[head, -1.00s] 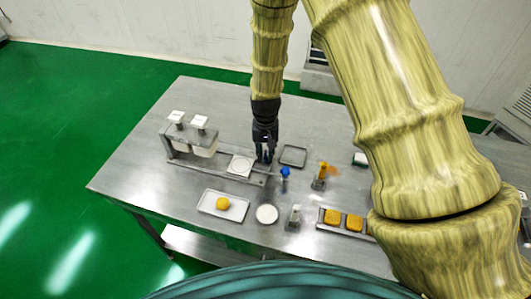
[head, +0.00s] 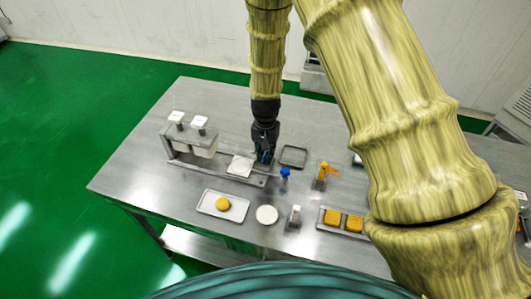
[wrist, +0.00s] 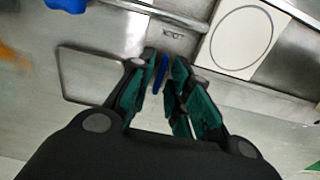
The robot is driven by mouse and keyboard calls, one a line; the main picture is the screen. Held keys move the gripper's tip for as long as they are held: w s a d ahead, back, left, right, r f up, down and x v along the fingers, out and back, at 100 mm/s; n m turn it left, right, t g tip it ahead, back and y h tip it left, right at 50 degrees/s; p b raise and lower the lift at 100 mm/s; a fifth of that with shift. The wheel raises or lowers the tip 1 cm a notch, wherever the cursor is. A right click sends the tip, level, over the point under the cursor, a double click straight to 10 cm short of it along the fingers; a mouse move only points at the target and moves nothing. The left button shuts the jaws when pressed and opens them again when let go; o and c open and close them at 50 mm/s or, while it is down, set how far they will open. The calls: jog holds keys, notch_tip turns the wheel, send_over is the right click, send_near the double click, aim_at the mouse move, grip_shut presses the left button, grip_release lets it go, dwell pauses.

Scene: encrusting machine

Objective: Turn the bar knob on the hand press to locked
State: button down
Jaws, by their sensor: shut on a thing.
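The hand press (head: 212,172) is a grey metal frame on the table, with a white square plate (head: 240,166) at its right part. The plate, marked with a circle, also shows in the wrist view (wrist: 241,38). My gripper (head: 264,159) points down at the right end of the press. In the wrist view my gripper (wrist: 164,88) is shut on a thin blue bar knob (wrist: 160,74), which stands between the fingers. The fingers hide most of the knob in the head view. Which setting it is at cannot be told.
An empty grey tray (head: 293,148) lies just right of my gripper. A blue-topped bottle (head: 285,173) and an orange-topped bottle (head: 321,170) stand nearby. A white tray with a yellow piece (head: 222,204), a white disc (head: 266,214) and a tray of orange blocks (head: 333,217) are nearer.

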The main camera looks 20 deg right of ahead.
jog(key=c, duration=1.3)
grip_release()
jog(key=shift+o, duration=0.2)
